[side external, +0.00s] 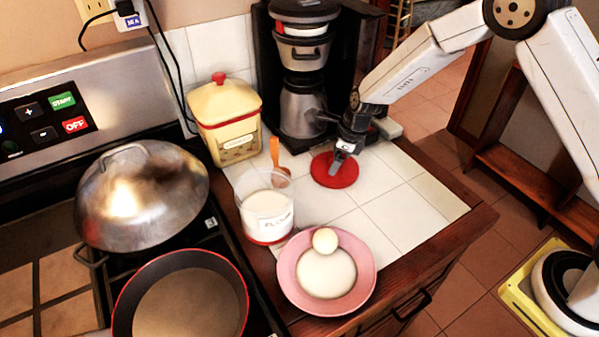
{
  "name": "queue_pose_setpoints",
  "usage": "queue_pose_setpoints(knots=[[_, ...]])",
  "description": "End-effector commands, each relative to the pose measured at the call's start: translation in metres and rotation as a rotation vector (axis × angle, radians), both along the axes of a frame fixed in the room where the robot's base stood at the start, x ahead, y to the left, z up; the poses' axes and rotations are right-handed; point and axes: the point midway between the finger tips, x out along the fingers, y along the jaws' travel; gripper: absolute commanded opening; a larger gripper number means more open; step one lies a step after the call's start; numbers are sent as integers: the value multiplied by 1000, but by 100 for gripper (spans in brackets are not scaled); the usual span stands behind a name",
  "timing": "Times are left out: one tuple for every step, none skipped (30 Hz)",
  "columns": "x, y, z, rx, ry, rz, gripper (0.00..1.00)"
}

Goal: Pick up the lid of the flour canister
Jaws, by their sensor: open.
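The flour canister (267,212) is a clear tub with a "FLOUR" label and a red base, standing on the white tiled counter. It appears uncovered, with white flour inside. A flat round red disc, which looks like its lid (322,174), lies on the tiles to its right, in front of the coffee maker. My gripper (337,165) points down at the disc, its tips over the disc's middle. It is open with nothing seen between the fingers. I cannot tell whether the tips touch the disc.
A coffee maker (303,52) stands behind my gripper. A cream canister with a red knob (224,105) and an orange spoon (276,155) are to the left. A pink plate (291,287) with a white ball (325,240) is in front. The right-hand tiles are clear up to the wooden edge.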

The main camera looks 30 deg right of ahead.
Motion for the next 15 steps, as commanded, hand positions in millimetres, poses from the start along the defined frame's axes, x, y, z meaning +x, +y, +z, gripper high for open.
queue_pose_setpoints(knots=[[0, 0, 0, 0, 0, 0, 87], [0, 0, 0, 0, 0, 0, 87], [0, 0, 0, 0, 0, 0, 87], [0, 0, 0, 0, 0, 0, 87], [0, 0, 0, 0, 0, 0, 87], [0, 0, 0, 0, 0, 0, 87], [0, 0, 0, 0, 0, 0, 87], [0, 0, 0, 0, 0, 0, 87], [0, 0, 0, 0, 0, 0, 87], [0, 0, 0, 0, 0, 0, 87], [0, 0, 0, 0, 0, 0, 87], [0, 0, 0, 0, 0, 0, 87], [0, 0, 0, 0, 0, 0, 77], [0, 0, 0, 0, 0, 0, 68], [0, 0, 0, 0, 0, 0, 55]])
